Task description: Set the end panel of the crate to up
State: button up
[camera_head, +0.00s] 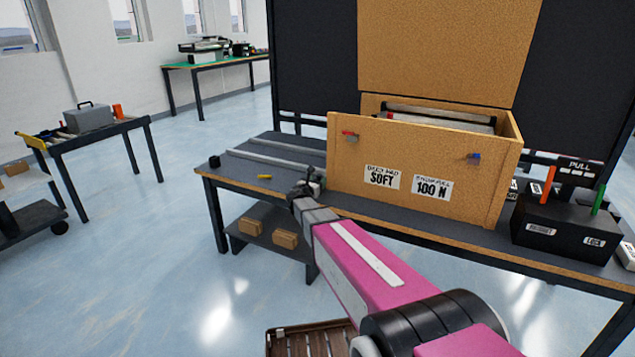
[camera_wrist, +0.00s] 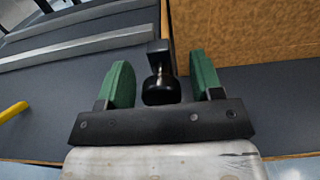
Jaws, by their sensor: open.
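The wooden crate (camera_head: 345,165) stands on a dark workbench, its labelled long side facing me. I cannot make out the position of its end panel. My gripper (camera_head: 308,184) is beside the crate's lower left end, low over the bench. In the wrist view, my open gripper (camera_wrist: 163,78) has green fingers on either side of a black knob (camera_wrist: 162,88). Gaps show on both sides, so the fingers are apart from it. The knob hangs from a dark bracket next to the crate's wooden wall (camera_wrist: 250,30).
Grey rails (camera_head: 275,160) and a yellow piece (camera_head: 264,177) lie on the bench left of my gripper. A black box (camera_head: 560,225) with orange and green levers stands at the right. A large wooden panel (camera_head: 435,50) rises behind the crate. Open floor lies left of the bench.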

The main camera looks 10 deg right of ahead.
jog(key=shift+w+d, duration=0.35)
jog(key=shift+w, duration=0.05)
grip_shut()
notch_tip(320, 180, up, 33)
jog(key=shift+r, duration=0.15)
dwell(0.4)
grip_release()
jog(key=shift+s, duration=0.1)
